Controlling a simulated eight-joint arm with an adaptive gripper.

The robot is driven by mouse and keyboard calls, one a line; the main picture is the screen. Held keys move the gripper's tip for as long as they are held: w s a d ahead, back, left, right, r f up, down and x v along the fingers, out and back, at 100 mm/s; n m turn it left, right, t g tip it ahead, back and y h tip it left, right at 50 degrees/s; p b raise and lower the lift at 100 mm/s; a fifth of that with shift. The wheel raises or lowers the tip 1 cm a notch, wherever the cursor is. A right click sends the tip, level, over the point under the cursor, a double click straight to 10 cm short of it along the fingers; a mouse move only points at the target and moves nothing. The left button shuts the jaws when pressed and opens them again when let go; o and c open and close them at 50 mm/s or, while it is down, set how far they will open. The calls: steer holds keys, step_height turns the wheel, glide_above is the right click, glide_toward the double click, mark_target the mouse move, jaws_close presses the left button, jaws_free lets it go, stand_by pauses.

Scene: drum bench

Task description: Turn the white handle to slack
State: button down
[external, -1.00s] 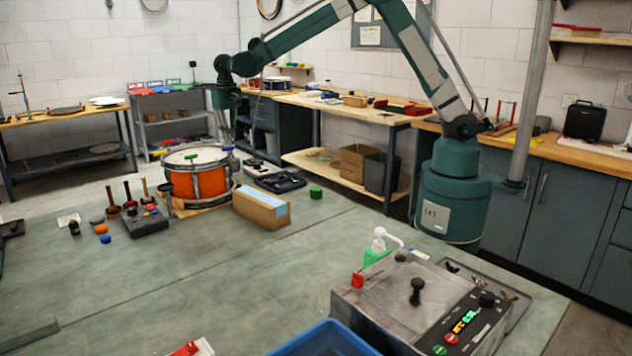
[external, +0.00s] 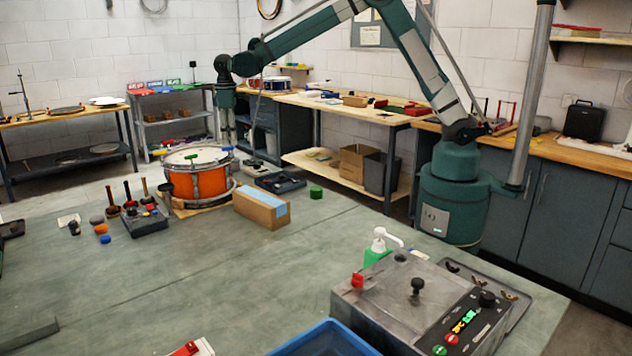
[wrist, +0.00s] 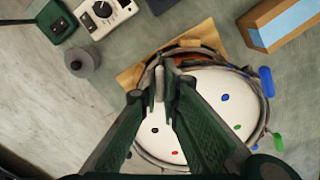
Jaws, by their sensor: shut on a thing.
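The orange drum (external: 210,182) with a white head stands on a brown board at the back left of the bench, and the head (wrist: 215,100) fills much of the wrist view. Coloured handles sit around its rim, among them a blue one (wrist: 266,80) and a green one (wrist: 278,140). My gripper (wrist: 161,92) points down at the rim, its fingers close together. A pale, whitish handle (wrist: 159,78) shows between the fingertips, and they are shut on it. In the external view my gripper (external: 228,134) is at the drum's far right side, and the white handle cannot be made out.
A cardboard box (external: 262,208) with a blue top stands right of the drum. A grey cylinder (wrist: 82,62) and a white dial device (wrist: 106,14) lie near the drum. The bench's middle is clear.

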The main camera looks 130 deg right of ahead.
steer(key=n, duration=1.2)
steer(key=shift+n+b, duration=0.35)
steer(key=shift+n, duration=0.05)
steer(key=n, duration=1)
steer(key=shift+n, duration=0.4)
steer(key=c, duration=2.6)
jaws_free()
steer(key=shift+o, duration=0.2)
steer(key=shift+r, duration=0.2)
step_height(320, 180, up, 12)
steer(key=shift+f, duration=0.15)
